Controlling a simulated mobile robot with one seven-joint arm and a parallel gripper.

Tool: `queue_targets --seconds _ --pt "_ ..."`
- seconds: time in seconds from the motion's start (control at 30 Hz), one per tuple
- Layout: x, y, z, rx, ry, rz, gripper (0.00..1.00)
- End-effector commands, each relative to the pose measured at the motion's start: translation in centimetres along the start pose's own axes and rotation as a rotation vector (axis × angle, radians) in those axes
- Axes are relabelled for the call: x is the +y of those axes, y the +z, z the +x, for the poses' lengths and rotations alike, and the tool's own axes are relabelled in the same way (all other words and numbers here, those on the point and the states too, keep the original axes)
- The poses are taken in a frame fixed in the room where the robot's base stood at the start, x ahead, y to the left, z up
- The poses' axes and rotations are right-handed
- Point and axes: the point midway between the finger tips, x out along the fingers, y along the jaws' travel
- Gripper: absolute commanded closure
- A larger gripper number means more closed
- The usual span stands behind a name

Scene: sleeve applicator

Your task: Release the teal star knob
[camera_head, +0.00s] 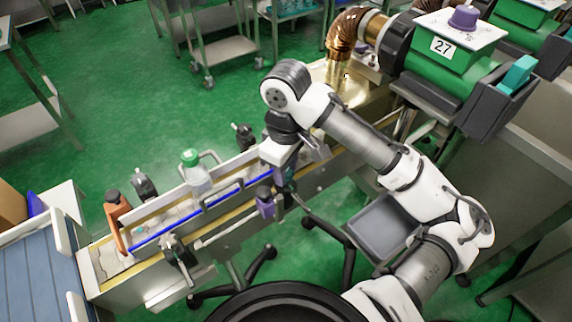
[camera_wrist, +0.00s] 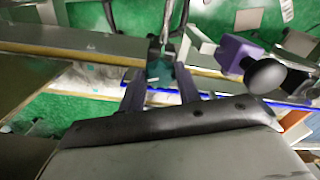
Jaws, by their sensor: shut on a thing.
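The teal star knob (camera_wrist: 160,70) shows in the wrist view as a dark teal piece between the two fingers, with a thin metal rod above it in the picture. My gripper (camera_wrist: 160,88) is shut on it, one dark finger on each side. In the head view my gripper (camera_head: 286,182) is at the near side of the conveyor's right part. There the knob is too small and covered to make out clearly.
A purple block (camera_head: 265,205) with a black knob (camera_wrist: 265,75) sits close beside my gripper. The conveyor (camera_head: 105,262) has blue rails and carries a green-capped bottle (camera_head: 195,172). Black clamps (camera_head: 178,258) stick out along it. A green machine (camera_head: 450,50) stands at the right end.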

Motion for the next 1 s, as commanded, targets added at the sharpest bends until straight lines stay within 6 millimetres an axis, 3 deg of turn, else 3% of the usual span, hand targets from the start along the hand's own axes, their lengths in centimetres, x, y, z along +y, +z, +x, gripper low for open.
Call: queue_targets --seconds 1.0 --pt "0.02 -0.14 -0.01 0.004 0.004 -0.942 0.9"
